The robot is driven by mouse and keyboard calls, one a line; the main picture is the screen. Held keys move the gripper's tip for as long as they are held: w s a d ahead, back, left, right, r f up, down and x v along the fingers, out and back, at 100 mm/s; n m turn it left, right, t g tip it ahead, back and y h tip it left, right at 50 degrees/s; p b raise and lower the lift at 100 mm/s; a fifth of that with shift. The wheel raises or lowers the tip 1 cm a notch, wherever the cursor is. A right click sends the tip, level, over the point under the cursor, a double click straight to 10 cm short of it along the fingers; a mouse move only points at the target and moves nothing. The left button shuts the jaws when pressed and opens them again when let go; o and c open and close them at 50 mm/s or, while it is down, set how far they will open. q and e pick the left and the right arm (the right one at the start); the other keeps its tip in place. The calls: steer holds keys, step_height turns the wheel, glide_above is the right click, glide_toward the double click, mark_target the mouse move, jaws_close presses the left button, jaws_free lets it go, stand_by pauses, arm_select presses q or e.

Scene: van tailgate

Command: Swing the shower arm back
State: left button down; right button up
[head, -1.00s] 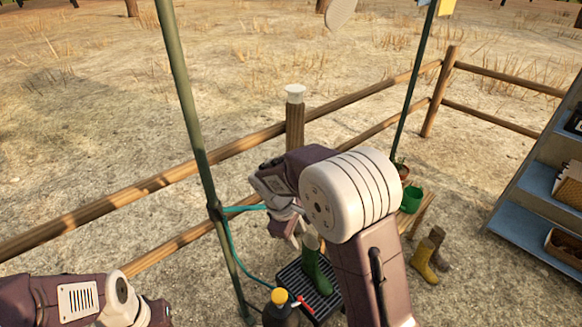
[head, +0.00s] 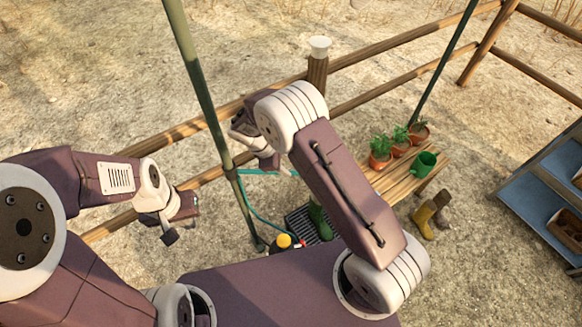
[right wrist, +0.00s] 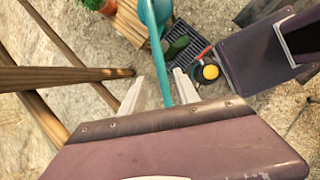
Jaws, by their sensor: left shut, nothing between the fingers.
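The teal shower arm (head: 258,172) reaches right from the green pole (head: 222,142) at low height, with a teal hose (head: 256,213) hanging below. In the right wrist view a teal bar (right wrist: 165,75) runs between the fingers of my right gripper (right wrist: 159,88). These pale fingers are apart, one on each side of the bar; I cannot tell whether they touch it. In the head view the right fingers are mostly hidden by my right wrist. My left gripper (head: 170,236) is shut and empty, left of the pole and apart from it.
A black grate (head: 300,222) with a green boot (head: 320,222) and a yellow-capped bottle (head: 284,241) lies below. A bench (head: 395,182) with plants and a green can stands right. A wooden fence (head: 390,42) runs behind; a blue shelf (head: 540,195) stands far right.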

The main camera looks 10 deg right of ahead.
mark_target(292, 172)
steer(key=x, duration=0.3)
steer(key=shift+s+f, duration=0.1)
steer(key=shift+f, duration=0.25)
steer(key=shift+d+f, duration=0.25)
steer(key=shift+f, duration=0.1)
jaws_close()
steer(key=shift+r, duration=0.1)
stand_by(0.8)
